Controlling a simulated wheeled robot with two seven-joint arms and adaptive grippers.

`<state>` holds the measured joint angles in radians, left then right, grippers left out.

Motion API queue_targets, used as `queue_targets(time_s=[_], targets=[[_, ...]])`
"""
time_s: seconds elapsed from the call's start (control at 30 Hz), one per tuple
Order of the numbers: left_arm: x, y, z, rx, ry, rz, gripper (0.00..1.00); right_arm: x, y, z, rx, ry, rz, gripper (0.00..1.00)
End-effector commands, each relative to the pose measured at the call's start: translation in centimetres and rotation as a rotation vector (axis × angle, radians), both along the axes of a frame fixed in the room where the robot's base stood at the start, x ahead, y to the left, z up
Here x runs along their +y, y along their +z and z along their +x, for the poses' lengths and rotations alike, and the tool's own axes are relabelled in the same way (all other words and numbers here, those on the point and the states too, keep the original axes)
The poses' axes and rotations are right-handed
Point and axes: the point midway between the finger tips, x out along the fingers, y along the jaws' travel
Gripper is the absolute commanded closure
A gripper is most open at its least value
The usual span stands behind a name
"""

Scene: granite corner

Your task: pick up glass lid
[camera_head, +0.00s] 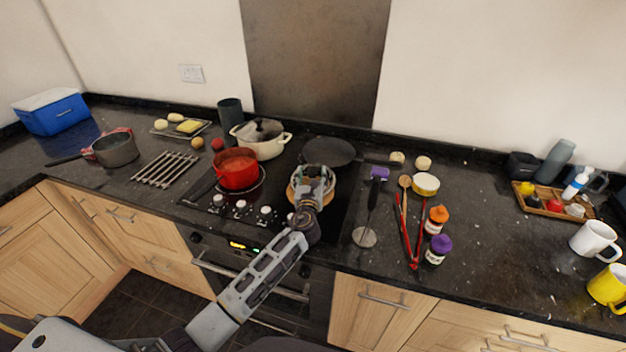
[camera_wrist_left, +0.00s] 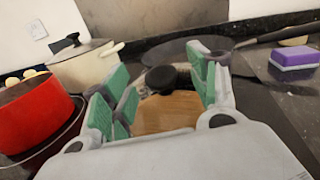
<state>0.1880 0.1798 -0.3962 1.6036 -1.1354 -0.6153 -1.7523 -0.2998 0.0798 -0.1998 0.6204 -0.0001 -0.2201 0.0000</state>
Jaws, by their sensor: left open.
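My left gripper (camera_head: 313,182) is open above the right part of the hob, with its fingers pointing away from me. In the left wrist view, a black knob (camera_wrist_left: 160,79) stands between the green finger pads (camera_wrist_left: 163,95), which look apart from it. The knob appears to belong to a clear glass lid over a round wooden board (camera_wrist_left: 165,115); the glass is hard to make out. In the head view my gripper hides most of the board (camera_head: 292,194) and the lid. Another lid with a black knob (camera_head: 262,128) covers the cream pot (camera_head: 258,147). My right gripper is not in view.
A red pot (camera_head: 237,169) stands left of my gripper, and a dark frying pan (camera_head: 329,152) lies behind it. The counter farther right has free room.

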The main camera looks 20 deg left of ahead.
Motion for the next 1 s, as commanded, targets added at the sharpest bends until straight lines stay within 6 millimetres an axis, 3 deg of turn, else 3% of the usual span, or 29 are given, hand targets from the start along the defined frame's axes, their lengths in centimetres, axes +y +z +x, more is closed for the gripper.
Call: queue_targets(time_s=[0.3,0.8,1.0], targets=[[0.5,0.0,2.1,-0.001,0.001,0.0,0.4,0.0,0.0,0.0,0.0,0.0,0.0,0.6],[0.5,0.0,2.2,0.0,0.001,0.0,0.4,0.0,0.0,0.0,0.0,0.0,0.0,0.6],[0.5,0.0,2.2,0.0,0.001,0.0,0.66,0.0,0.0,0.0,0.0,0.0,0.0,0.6]])
